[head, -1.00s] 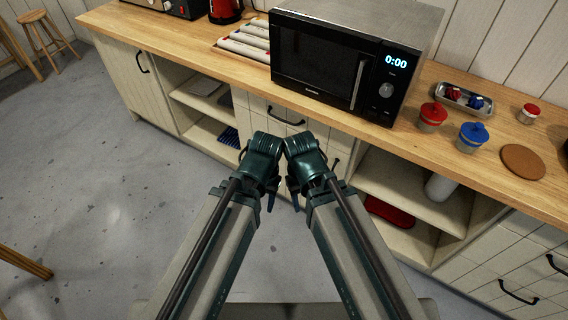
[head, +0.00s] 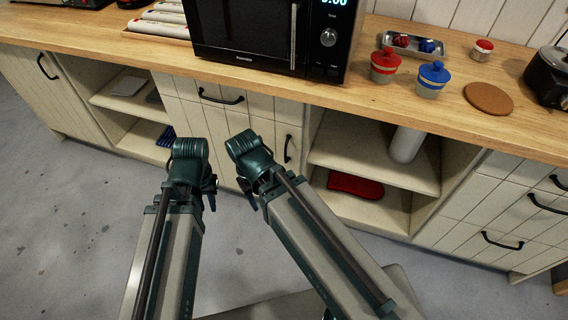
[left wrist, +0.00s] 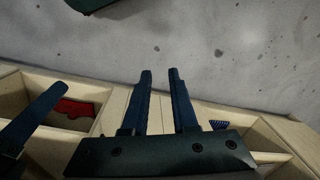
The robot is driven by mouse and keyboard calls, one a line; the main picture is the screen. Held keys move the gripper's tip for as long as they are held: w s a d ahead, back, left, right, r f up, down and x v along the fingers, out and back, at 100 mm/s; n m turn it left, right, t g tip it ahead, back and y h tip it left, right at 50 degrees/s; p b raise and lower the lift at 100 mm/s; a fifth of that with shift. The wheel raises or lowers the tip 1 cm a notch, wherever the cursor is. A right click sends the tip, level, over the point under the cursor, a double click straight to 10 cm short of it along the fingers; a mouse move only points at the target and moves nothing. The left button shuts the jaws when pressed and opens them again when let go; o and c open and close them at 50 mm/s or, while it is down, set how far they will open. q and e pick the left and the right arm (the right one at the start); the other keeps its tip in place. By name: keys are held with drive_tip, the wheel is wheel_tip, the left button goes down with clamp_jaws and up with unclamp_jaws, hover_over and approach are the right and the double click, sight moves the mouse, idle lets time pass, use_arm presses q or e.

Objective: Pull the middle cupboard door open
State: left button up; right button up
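The middle cupboard door (head: 268,128) is pale, panelled and closed, with a dark vertical handle (head: 288,148) near its right edge. The arms partly hide the door. My left gripper (head: 211,194) is in front of the door's left side, apart from the handle. In the left wrist view its two fingers (left wrist: 160,88) stand apart with nothing between them. My right gripper (head: 250,196) is in front of the door, left of and below the handle. Its wrist hides most of its fingers, so its opening does not show.
A drawer with a dark handle (head: 222,97) sits above the door. Open shelves lie on both sides, with a red cloth item (head: 356,185) at right and a blue item (head: 166,137) at left. A microwave (head: 270,38) stands on the wooden counter (head: 420,106). Grey floor is clear at left.

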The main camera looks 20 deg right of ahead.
use_arm(q)
drive_tip(key=w+a+f+n+h+b, duration=0.1)
drive_tip(key=w+a+f+b, duration=0.1)
drive_tip(key=f+b, duration=0.95)
drive_tip(key=w+a+f+b, duration=0.1)
drive_tip(key=w+f+b, duration=0.1)
drive_tip(key=f+b, duration=0.9)
drive_tip(key=m+t+h+b, duration=0.6)
drive_tip(key=m+h+b, duration=0.5)
drive_tip(key=h, duration=0.6)
approach(285, 154)
drive_tip(key=shift+m, duration=0.6)
drive_tip(key=p+x, duration=0.1)
drive_tip(key=x, duration=0.9)
drive_tip(key=shift+w+d+f, duration=0.15)
drive_tip(key=shift+w, duration=0.05)
clamp_jaws()
